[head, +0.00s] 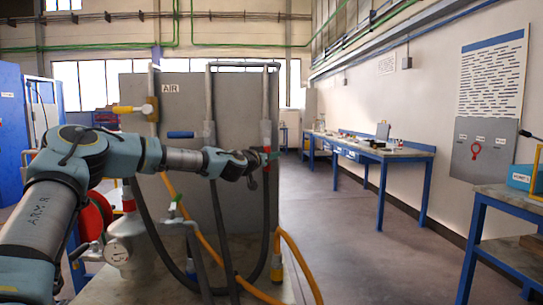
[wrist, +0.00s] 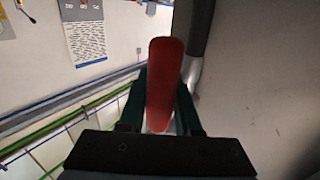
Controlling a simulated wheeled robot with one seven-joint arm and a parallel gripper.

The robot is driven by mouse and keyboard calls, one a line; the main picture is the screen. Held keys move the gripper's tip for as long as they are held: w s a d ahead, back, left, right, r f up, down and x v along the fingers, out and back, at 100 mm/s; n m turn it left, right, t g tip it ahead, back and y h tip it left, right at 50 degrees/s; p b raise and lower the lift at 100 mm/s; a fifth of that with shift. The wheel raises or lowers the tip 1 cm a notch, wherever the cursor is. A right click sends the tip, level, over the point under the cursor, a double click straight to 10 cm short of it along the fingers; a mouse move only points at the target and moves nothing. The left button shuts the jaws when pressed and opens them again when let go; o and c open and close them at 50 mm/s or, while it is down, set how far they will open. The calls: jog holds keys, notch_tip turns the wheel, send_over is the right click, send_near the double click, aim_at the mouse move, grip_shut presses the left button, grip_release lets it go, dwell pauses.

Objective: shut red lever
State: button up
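The red lever (head: 266,131) is at a valve on the right-hand vertical pipe of the grey panel in the head view. In the wrist view the red lever (wrist: 163,82) is a long, rounded bar running up the picture between my two dark green fingers. My gripper (head: 268,157) reaches the right-hand pipe from the left. In the wrist view my gripper (wrist: 166,95) has one finger on each side of the lever. The fingers stand about a lever's width apart; whether both press on it I cannot tell. The valve body is mostly hidden.
Black hoses and a yellow hose (head: 291,245) hang about the panel (head: 235,110). Blue workbenches (head: 373,153) line the right wall. The floor between is clear.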

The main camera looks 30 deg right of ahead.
grip_shut()
dwell(0.9)
